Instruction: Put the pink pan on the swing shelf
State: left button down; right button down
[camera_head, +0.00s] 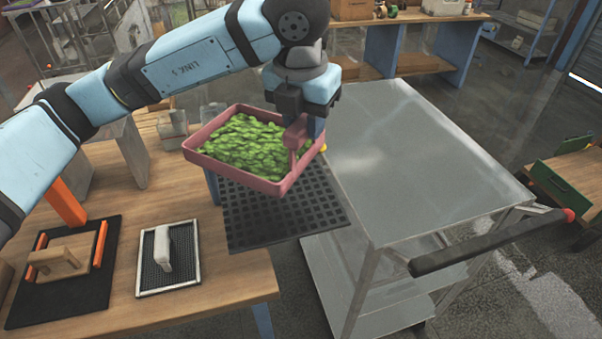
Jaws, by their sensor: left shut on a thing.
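The pink pan (237,177) is a shallow rectangular tray filled with green leafy-looking pieces. My left gripper (305,131) is shut on the pan at its right side, by a pink raised part, and holds it in the air, slightly tilted in the picture. Below the pan is a black grid panel (285,222), which looks like the swing shelf. It sits at the wooden table's right edge, beside the metal cart. The pan covers the panel's far part, and I cannot tell the exact gap between them. My right gripper is not in view.
A metal cart (420,165) with an empty top and a black handle (480,243) stands at the right. On the wooden table (215,285) are a mesh tray with a white block (165,253) and a wooden-handled piece (58,258) on a black mat.

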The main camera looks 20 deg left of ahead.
aim_at(304, 168)
pick_arm(q)
notch_tip(304, 168, down, 11)
jog(key=shift+f+p, duration=0.1)
jog(key=shift+p, duration=0.5)
jog(key=shift+f, duration=0.25)
jog(key=c, duration=0.8)
grip_release()
jog(key=shift+c, duration=0.2)
jog(key=shift+r, duration=0.2)
jog(key=r, duration=0.4)
jog(key=s+r+b, duration=0.1)
jog(key=r, duration=0.3)
jog(key=s+r+b, duration=0.1)
jog(key=r, duration=0.2)
jog(key=shift+a+r, duration=0.15)
jog(key=shift+r, duration=0.25)
jog(key=shift+f, duration=0.1)
